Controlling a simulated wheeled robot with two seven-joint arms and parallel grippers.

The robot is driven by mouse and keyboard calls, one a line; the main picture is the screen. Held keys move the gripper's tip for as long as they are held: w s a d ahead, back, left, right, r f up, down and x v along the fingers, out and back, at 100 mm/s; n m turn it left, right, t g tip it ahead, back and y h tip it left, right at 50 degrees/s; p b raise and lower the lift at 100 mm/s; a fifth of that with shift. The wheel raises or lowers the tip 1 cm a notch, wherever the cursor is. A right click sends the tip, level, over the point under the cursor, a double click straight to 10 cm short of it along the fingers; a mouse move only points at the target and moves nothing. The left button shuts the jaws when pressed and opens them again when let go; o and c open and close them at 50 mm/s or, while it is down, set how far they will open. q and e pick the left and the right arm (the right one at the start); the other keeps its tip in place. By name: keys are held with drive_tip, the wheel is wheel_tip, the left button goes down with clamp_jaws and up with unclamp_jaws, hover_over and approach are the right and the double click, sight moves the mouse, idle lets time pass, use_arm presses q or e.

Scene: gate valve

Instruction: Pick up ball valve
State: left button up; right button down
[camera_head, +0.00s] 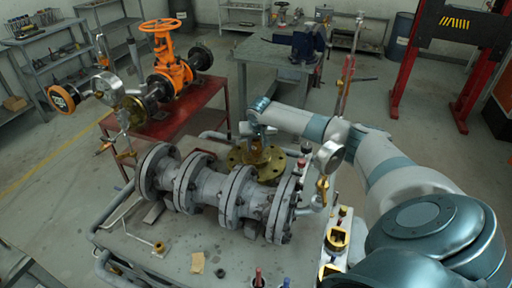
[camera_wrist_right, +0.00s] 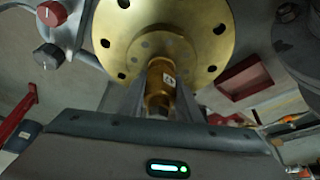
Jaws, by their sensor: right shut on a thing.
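The ball valve (camera_wrist_right: 160,84) shows as a small brass cylindrical body with a pale label in the right wrist view. My right gripper (camera_wrist_right: 158,95) is shut on it, one finger on each side. Beyond it is a round gold flange (camera_wrist_right: 190,20) with bolt holes; I cannot tell whether the valve touches it. In the head view the gold flange (camera_head: 240,158) lies behind the grey flanged pipe assembly (camera_head: 215,190). My right gripper (camera_head: 260,138) points down over the flange, and its fingers and the valve are hard to make out there. My left gripper is not in view.
The pipe assembly stands on a grey cart (camera_head: 180,262) with rails. A gauge (camera_head: 328,156) rises close to my right forearm. An orange gate valve (camera_head: 172,65) sits on a red table (camera_head: 205,115) behind. A grey workbench (camera_head: 270,60) stands farther back.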

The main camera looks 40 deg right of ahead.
drive_tip(key=shift+r, duration=0.25)
wheel_tip(320, 180, up, 8)
drive_tip(key=p, duration=0.8)
drive_tip(key=shift+f, duration=0.2)
drive_tip(key=shift+r+p, duration=0.55)
drive_tip(key=shift+r, duration=0.5)
drive_tip(key=shift+r, duration=0.2)
drive_tip(key=shift+r, duration=1.8)
drive_tip(key=shift+r, duration=0.25)
